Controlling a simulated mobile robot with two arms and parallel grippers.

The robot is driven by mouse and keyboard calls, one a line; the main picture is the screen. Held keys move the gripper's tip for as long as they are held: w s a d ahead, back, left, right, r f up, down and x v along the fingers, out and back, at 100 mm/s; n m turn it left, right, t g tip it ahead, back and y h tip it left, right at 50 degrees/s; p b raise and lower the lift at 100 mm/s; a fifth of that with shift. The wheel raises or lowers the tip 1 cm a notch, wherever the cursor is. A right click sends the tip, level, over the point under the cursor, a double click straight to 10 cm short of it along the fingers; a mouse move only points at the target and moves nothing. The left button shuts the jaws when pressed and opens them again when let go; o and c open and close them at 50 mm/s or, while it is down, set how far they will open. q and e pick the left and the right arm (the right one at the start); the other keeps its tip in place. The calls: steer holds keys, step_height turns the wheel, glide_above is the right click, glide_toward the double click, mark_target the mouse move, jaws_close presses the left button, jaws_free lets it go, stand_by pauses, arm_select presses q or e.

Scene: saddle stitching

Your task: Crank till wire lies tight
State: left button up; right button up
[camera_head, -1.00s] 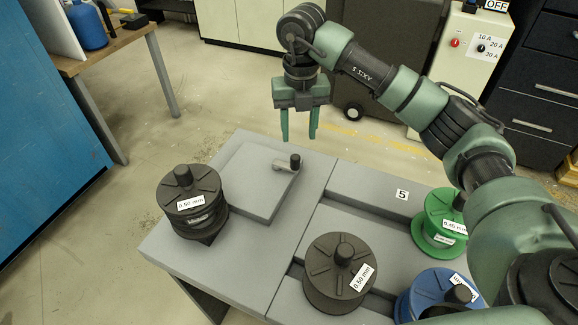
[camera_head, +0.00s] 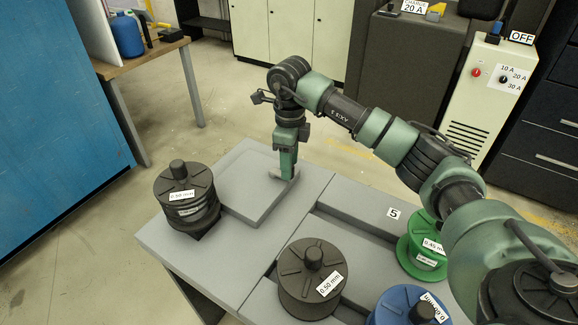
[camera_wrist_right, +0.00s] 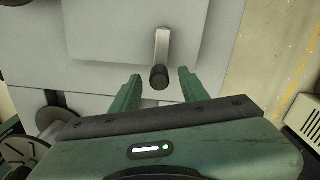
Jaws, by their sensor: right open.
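The crank, a light metal arm with a dark knob, sits on the raised grey plate of the table. In the right wrist view the crank knob (camera_wrist_right: 159,77) lies between the two green fingers of my open right gripper (camera_wrist_right: 158,85), with a gap on each side. In the head view my right gripper (camera_head: 287,172) points down over the crank and hides most of it. The black wire spool labelled 0.50 mm (camera_head: 187,197) stands left of the plate. No wire can be made out. My left gripper is not in view.
Another black spool (camera_head: 312,279), a green spool (camera_head: 424,248) and a blue spool (camera_head: 408,308) stand in the table's front and right part. The grey table (camera_head: 160,243) has a bare left corner. A power box marked OFF (camera_head: 480,95) stands behind on the floor.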

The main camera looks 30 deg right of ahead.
steer(key=shift+f, duration=0.9)
jaws_close()
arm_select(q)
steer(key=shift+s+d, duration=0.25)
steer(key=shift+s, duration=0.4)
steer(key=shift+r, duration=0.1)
arm_select(e)
steer(key=shift+s+a, duration=0.1)
